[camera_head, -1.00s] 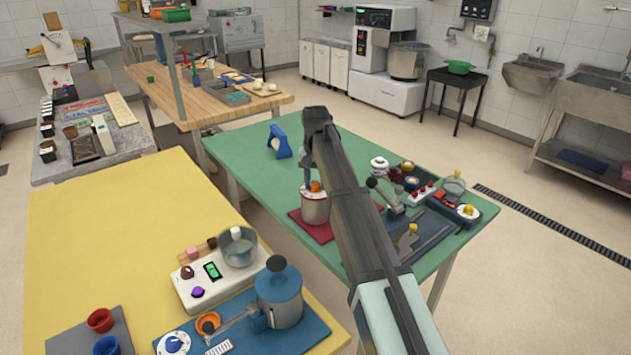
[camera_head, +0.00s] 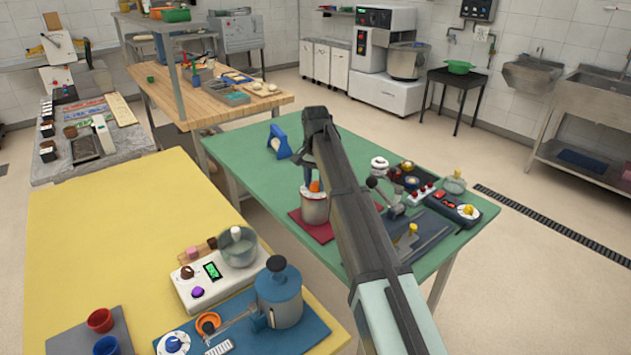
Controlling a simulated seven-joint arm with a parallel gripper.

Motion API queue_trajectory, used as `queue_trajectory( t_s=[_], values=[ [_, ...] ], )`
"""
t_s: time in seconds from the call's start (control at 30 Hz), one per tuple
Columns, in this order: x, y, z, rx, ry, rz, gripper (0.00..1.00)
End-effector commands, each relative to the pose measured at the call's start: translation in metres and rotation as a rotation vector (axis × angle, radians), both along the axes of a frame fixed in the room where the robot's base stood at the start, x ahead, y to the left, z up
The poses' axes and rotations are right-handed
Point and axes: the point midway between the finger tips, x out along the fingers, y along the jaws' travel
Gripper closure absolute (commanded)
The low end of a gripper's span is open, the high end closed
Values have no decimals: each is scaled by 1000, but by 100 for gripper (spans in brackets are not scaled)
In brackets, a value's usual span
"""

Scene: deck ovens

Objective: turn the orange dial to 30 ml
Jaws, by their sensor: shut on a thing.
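The orange dial (camera_head: 314,187) sits on top of a silver cylinder (camera_head: 315,210) that stands upright on a dark red mat (camera_head: 322,233), on the green table. My gripper (camera_head: 308,183) points down from the end of my arm and is shut on the orange dial. The fingers are small here and partly hidden by my own arm. Any scale or 30 ml mark is too small to read, so I cannot tell the dial's setting.
Right of my arm are a small lever device (camera_head: 391,202), a white-topped knob (camera_head: 379,164) and a dark control box (camera_head: 457,207). A blue stand (camera_head: 279,142) is behind left. The green table's left part is clear.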

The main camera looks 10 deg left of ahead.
Motion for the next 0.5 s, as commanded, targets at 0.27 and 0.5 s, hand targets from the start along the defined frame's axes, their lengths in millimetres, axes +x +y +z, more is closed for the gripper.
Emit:
queue_trajectory(
  t_s=[0.27, 0.5],
  values=[
    [0, 0, 0, 0, -1, 1, 48],
    [0, 0, 0, 0, 0, 1, 34]
  ],
)
